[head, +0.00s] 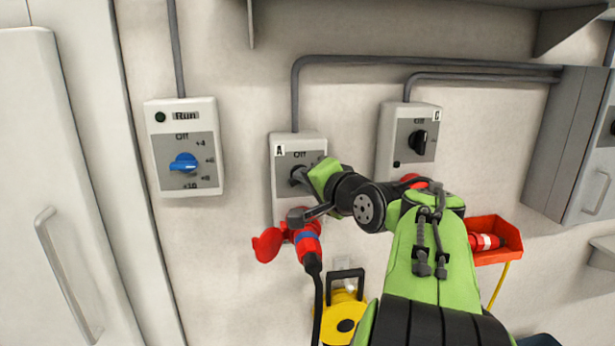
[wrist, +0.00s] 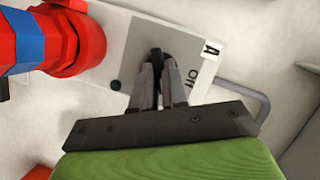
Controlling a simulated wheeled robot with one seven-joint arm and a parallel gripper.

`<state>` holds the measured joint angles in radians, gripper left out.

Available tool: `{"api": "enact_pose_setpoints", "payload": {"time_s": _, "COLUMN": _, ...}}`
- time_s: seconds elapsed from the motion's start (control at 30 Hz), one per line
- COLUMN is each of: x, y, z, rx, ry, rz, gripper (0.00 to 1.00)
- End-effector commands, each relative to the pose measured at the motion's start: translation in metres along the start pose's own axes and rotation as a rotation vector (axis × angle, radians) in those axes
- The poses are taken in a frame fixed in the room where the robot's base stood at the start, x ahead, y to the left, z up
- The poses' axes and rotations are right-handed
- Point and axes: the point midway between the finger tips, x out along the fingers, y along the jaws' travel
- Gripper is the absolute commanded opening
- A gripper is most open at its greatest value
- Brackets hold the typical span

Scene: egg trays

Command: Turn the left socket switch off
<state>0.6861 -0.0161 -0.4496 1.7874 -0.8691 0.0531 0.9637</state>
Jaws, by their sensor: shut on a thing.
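The left socket box, marked A (head: 285,145), is a white wall box with a grey plate and an "Off" mark. Its black knob (wrist: 157,55) shows between my fingertips in the wrist view. My gripper (head: 302,177) is at the plate of box A and is shut on the knob; the wrist view shows both fingers (wrist: 157,78) closed around it. The gripper hides part of the knob and dial in the head view, so I cannot tell its exact setting. A red and blue plug (head: 306,240) sits in the red socket below, its flap open to the left.
Box C (head: 408,135) with a black knob is to the right, partly behind my arm. A blue-knobbed "Run" box (head: 182,150) is to the left. A red bin (head: 507,233), a yellow reel (head: 342,318) and a grey cabinet (head: 566,130) are nearby.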

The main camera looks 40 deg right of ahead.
Motion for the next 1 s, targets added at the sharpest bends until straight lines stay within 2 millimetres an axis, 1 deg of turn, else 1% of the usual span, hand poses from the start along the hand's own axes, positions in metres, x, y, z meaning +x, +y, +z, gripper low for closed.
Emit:
{"api": "enact_pose_setpoints", "payload": {"time_s": 0.7, "x": 0.0015, "y": -0.005, "z": 0.004, "rx": -0.626, "ry": -0.003, "rz": 0.257, "gripper": 0.0}}
{"api": "enact_pose_setpoints", "payload": {"time_s": 1.0, "x": 0.002, "y": -0.0065, "z": 0.0053, "rx": -0.848, "ry": -0.002, "rz": 0.349, "gripper": 0.0}}
